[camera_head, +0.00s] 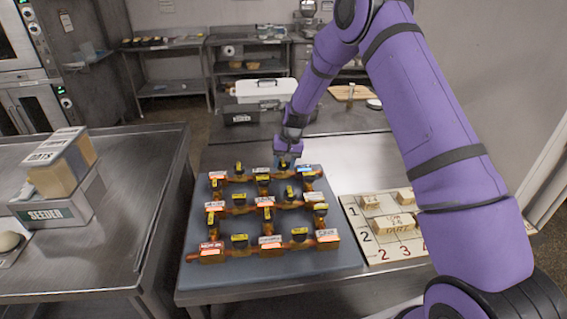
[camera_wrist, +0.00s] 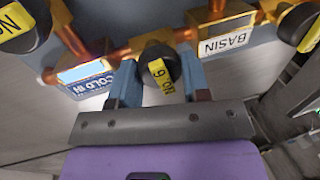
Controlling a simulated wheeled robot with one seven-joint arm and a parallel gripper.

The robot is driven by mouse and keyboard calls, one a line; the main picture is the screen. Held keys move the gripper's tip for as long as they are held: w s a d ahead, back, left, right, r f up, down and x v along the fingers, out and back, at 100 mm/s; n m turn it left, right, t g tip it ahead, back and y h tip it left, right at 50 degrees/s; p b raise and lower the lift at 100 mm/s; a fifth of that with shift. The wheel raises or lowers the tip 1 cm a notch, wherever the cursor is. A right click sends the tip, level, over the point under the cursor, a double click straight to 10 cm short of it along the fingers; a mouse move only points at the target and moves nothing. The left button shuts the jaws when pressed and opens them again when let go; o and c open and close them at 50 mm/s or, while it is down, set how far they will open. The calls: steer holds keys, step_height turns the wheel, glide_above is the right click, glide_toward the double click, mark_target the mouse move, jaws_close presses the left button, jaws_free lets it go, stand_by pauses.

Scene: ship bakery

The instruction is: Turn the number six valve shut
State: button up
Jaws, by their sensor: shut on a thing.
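The number six valve has a black knob with a yellow "NO 6" tag (camera_wrist: 160,74) in the wrist view. It sits on a copper-coloured pipe between the "COLD IN" block (camera_wrist: 87,73) and the "BASIN" block (camera_wrist: 226,40). The tag runs roughly across the pipe. My gripper (camera_wrist: 160,82) has one finger on each side of this knob and is shut on it. In the head view my gripper (camera_head: 286,160) reaches down to the far edge of the pipe board (camera_head: 200,272), and its fingers partly hide the valve.
Several other black knobs with yellow tags stand close by on the board, one (camera_head: 240,241) in the near row. A numbered board with wooden blocks (camera_head: 385,232) lies to the right. A "SEEDED" box (camera_head: 50,212) stands on the left steel table (camera_head: 120,215).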

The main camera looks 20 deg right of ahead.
steer(key=shift+m, duration=0.7)
steer(key=o, duration=0.9)
steer(key=shift+o, duration=0.2)
steer(key=v, duration=1)
steer(key=shift+s+r, duration=0.25)
steer(key=shift+r, duration=0.15)
